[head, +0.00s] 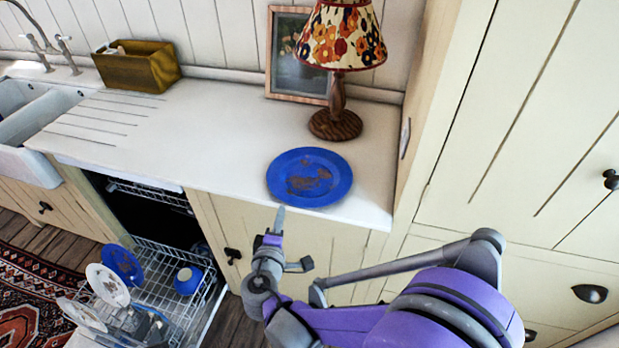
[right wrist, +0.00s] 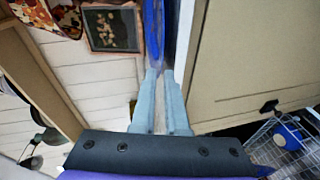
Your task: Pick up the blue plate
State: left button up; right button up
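The blue plate (head: 309,177), with brown smears on its middle, lies flat on the white counter with its near rim at the counter's front edge. My right gripper (head: 280,212) is just in front of that rim, at its left part. In the right wrist view the plate (right wrist: 153,28) shows edge-on, straight ahead of the fingertips (right wrist: 160,73). The two fingers stand apart with a narrow gap. The plate's rim looks close to the gap, but I cannot tell whether it is between the tips. My left gripper is not in view.
A lamp (head: 338,62) and a framed picture (head: 299,58) stand behind the plate. A tall cabinet (head: 520,130) rises to its right. The counter (head: 205,130) is clear to the left. An open dishwasher rack (head: 160,270) with dishes is below left.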

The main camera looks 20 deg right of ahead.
aim_at(285, 196)
jog(key=x, duration=0.7)
jog(key=shift+w+a+p, duration=0.15)
jog(key=shift+p, duration=0.2)
grip_shut()
dwell(1.2)
